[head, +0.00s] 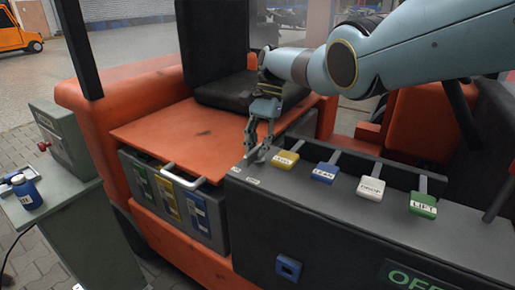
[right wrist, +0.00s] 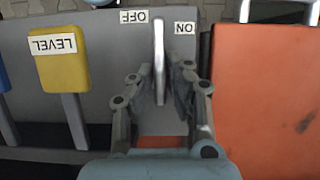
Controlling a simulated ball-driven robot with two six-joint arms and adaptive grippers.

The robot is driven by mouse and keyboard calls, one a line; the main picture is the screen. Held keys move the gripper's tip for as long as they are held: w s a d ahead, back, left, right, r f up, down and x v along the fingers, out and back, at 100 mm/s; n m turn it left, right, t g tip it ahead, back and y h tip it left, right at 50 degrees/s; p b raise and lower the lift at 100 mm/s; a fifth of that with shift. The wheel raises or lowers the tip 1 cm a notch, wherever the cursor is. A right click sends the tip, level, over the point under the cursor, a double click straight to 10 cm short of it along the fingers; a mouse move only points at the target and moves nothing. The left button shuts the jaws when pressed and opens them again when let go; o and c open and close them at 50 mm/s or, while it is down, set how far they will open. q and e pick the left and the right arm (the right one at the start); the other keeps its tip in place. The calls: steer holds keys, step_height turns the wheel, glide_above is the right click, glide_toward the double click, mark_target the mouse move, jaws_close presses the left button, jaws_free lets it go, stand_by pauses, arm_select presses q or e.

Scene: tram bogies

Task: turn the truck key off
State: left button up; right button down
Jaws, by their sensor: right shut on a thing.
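The truck key (right wrist: 159,62) is a pale metal bar on the grey console (head: 310,200) of the orange truck. In the right wrist view it stands nearly straight up the picture, its upper end between the OFF label (right wrist: 134,17) on the left and the ON label (right wrist: 185,28) on the right. My right gripper (right wrist: 160,82) is shut on the key, one finger on each side. In the head view my right gripper (head: 259,154) reaches down to the console's left end and mostly hides the key. My left gripper is not in view.
Beside the key stands the yellow LEVEL lever (right wrist: 59,62). Blue LEAN (head: 325,173), white DROP (head: 370,188) and green LIFT (head: 422,205) levers continue to the right. An orange deck (head: 165,135) lies left of the console. A blue bottle (head: 27,192) stands on a grey surface farther left.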

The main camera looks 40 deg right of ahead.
steer(key=c, duration=1.4)
jaws_free()
steer(key=shift+o, duration=0.2)
steer(key=v, duration=1.2)
steer(key=shift+a+f, duration=0.1)
steer(key=shift+f, duration=0.05)
